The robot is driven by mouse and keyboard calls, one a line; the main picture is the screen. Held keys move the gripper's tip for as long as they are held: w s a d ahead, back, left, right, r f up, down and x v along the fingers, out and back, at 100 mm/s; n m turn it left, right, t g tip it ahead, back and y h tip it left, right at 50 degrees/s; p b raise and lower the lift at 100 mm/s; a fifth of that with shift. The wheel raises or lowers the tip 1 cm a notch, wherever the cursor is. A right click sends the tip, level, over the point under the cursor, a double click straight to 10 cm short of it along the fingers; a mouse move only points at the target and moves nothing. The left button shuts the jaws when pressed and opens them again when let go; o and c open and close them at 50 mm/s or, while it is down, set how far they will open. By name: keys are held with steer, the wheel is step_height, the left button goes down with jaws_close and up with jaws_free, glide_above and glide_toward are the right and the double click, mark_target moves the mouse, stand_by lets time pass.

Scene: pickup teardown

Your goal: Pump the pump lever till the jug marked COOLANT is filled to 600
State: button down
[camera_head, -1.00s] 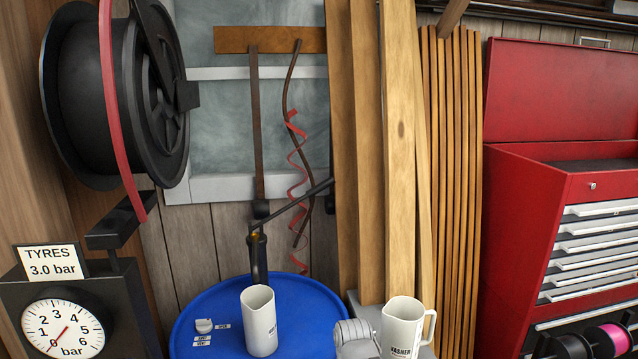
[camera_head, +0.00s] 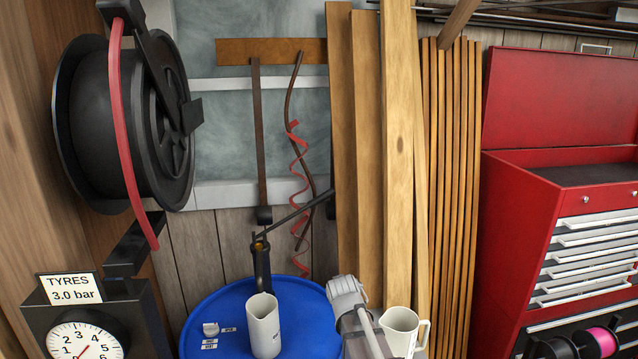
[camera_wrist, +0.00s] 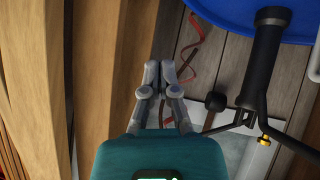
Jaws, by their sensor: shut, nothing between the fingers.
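The pump (camera_head: 262,268) is black and stands on the blue drum (camera_head: 215,300). Its thin dark pump lever (camera_head: 297,213) slants up to the right in the head view. A white jug (camera_head: 264,328) stands on the drum in front of the pump; its label is not readable and its fill level is hidden. A second white jug (camera_head: 402,338) with a handle stands to the right, cut off by the frame. My gripper (camera_wrist: 160,68) is shut and empty, apart from the pump (camera_wrist: 266,55), which shows to its right in the wrist view.
Wooden planks (camera_head: 366,150) lean behind the drum on the right, close to my gripper in the wrist view. A hose reel (camera_head: 115,125) and a tyre gauge (camera_head: 85,340) are on the left. A red tool chest (camera_head: 540,220) stands at the right. A red curled strip (camera_head: 300,165) hangs behind the lever.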

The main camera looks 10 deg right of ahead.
steer(key=w+a+r+n+t+y+p, duration=0.1)
steer(key=w+r+t+p, duration=0.3)
steer(key=r, duration=0.8)
steer(key=w+a+r+n+t+y+p, duration=0.2)
steer(key=w+a+r+n+t+p, duration=0.1)
steer(key=w+r, duration=0.6)
step_height(320, 180, up, 3)
steer(key=n+t+p, duration=0.1)
steer(key=t, duration=0.1)
steer(key=shift+a+n+t+y, duration=0.3)
steer(key=shift+w+p, duration=0.25)
steer(key=shift+p, duration=0.05)
steer(key=r+p, duration=0.1)
glide_above(318, 199)
steer(key=a, duration=0.2)
steer(key=shift+w, duration=0.25)
steer(key=shift+w+d+f, duration=0.1)
steer(key=shift+w+f, duration=0.1)
steer(key=shift+w, duration=0.05)
steer(key=shift+s+d+f+b, duration=0.3)
steer(key=shift+d+f+b, duration=0.2)
steer(key=shift+f+b, duration=0.3)
steer(key=shift+s+d+f+b, duration=0.25)
steer(key=shift+d+f+b, duration=0.2)
steer(key=shift+f+b, duration=0.3)
steer(key=shift+a, duration=0.1)
